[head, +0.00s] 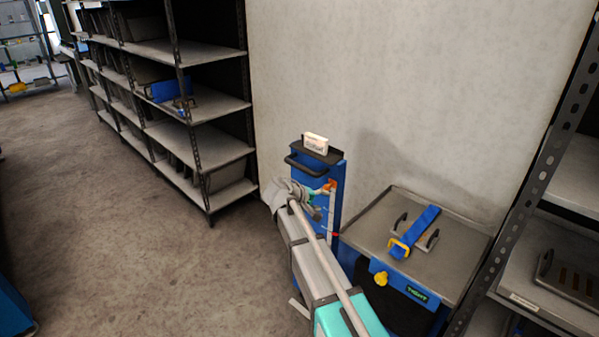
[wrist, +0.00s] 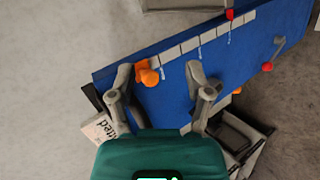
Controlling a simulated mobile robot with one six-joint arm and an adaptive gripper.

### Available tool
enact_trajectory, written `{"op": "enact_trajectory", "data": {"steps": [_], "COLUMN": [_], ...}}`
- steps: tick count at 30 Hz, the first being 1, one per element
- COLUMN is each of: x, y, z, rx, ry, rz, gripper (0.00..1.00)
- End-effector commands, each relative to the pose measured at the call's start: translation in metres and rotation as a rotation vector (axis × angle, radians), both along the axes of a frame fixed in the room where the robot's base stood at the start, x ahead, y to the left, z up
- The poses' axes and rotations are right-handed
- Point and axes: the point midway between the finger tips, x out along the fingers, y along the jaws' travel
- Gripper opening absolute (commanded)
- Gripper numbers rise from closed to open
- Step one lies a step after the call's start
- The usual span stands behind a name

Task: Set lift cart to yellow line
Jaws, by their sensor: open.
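The blue lift cart (head: 322,165) stands upright against the wall, with a dark handle near its top. Its blue face (wrist: 240,75) fills much of the wrist view and carries a pale strip (wrist: 205,38) with several divisions. An orange knob (wrist: 148,75) sits at one end of that strip. A red piece (wrist: 230,14) lies along the strip. A second red knob (wrist: 268,66) is on a grey lever. I cannot make out a yellow line. My gripper (wrist: 163,92) is open over the face. Its left finger is close to the orange knob; contact cannot be told.
A white labelled block (head: 315,143) sits on the cart's top. To the right is a grey-topped unit (head: 460,240) with a blue strap (head: 422,230) and yellow knob (head: 381,278). Shelving (head: 210,145) stands left, another rack (head: 540,165) right. The floor at left is clear.

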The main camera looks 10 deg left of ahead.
Motion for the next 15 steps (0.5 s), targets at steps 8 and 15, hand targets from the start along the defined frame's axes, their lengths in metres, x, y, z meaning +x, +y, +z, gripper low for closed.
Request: {"op": "enact_trajectory", "data": {"steps": [8, 15], "x": [0.046, 0.051], "y": [0.121, 0.162], "z": [0.033, 0.047], "rx": [-0.235, -0.315], "ry": [-0.15, -0.205], "rz": [0.184, 0.244], "gripper": [0.65, 0.65]}}
